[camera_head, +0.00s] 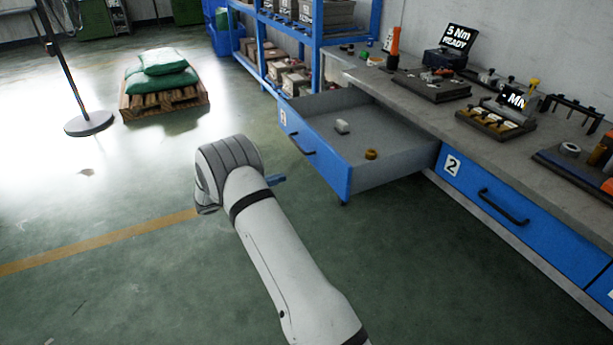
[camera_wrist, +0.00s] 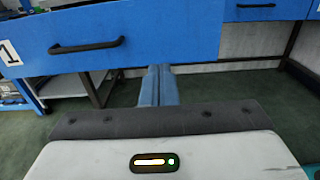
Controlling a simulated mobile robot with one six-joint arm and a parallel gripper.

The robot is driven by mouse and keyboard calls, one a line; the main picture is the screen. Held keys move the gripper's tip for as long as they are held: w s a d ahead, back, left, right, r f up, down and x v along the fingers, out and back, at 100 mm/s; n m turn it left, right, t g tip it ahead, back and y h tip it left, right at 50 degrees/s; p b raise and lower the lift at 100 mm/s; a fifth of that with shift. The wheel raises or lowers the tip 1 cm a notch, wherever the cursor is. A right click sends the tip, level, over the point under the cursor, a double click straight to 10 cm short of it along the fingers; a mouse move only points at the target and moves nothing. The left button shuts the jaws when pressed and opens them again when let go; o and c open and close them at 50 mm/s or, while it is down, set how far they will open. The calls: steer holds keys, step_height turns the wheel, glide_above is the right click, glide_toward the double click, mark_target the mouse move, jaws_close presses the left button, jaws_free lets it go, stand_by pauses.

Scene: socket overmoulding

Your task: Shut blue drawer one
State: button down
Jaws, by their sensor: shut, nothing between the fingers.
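Blue drawer one (camera_head: 318,158) is pulled far out from under the bench, with its grey inside showing. A small white block and a brown ring lie in it. Its blue front also fills the top of the wrist view (camera_wrist: 180,30), with a black bar handle (camera_wrist: 87,46) and a label "1" at the left. My gripper (camera_wrist: 158,72) is shut and empty, its blue fingers pointing at the lower part of the drawer front, right of the handle. In the head view my gripper (camera_head: 277,180) is just in front of the drawer front. I cannot tell whether it touches.
Drawer two (camera_head: 503,207) is shut, to the right under the grey workbench (camera_head: 420,108), which holds tools and displays. A blue shelf rack (camera_head: 318,48) stands behind. A pallet with green sacks (camera_head: 165,78) and a stand's round base (camera_head: 89,123) are at the left. The floor before the drawer is clear.

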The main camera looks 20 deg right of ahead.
mark_target(326, 164)
steer(key=d, duration=0.7)
steer(key=d+b, duration=0.1)
steer(key=d, duration=0.5)
steer(key=shift+w+d+b, duration=0.2)
steer(key=shift+d+b, duration=0.1)
steer(key=shift+d, duration=0.1)
